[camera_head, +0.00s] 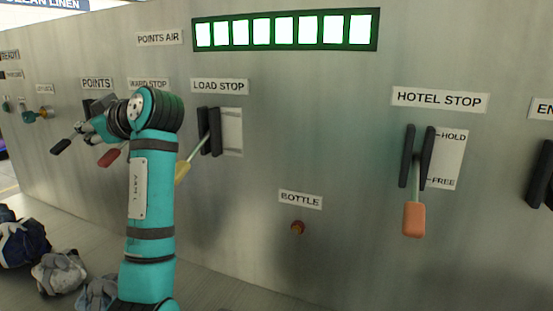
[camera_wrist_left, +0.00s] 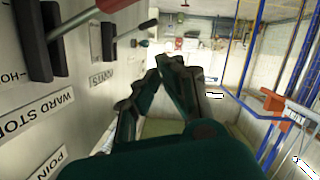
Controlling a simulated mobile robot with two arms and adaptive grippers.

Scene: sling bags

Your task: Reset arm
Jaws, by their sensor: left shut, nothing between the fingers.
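My left arm, teal with dark bands, rises in front of the grey panel in the head view and bends left at its top joint. My left gripper (camera_head: 88,128) is near the panel by the POINTS and WARD STOP levers, partly hidden by its own arm. In the left wrist view the left gripper (camera_wrist_left: 168,65) has its fingers shut together with nothing between them. It is apart from the red-handled lever (camera_wrist_left: 95,15) and the black-handled lever (camera_wrist_left: 140,28) there. My right gripper is in neither view.
The panel (camera_head: 300,120) bears a yellow-handled LOAD STOP lever (camera_head: 183,172), an orange-handled HOTEL STOP lever (camera_head: 413,219) at FREE, a BOTTLE button (camera_head: 298,227) and a lit green indicator row (camera_head: 285,30). Bags (camera_head: 60,272) lie at lower left. An orange-and-blue frame (camera_wrist_left: 275,101) stands right in the wrist view.

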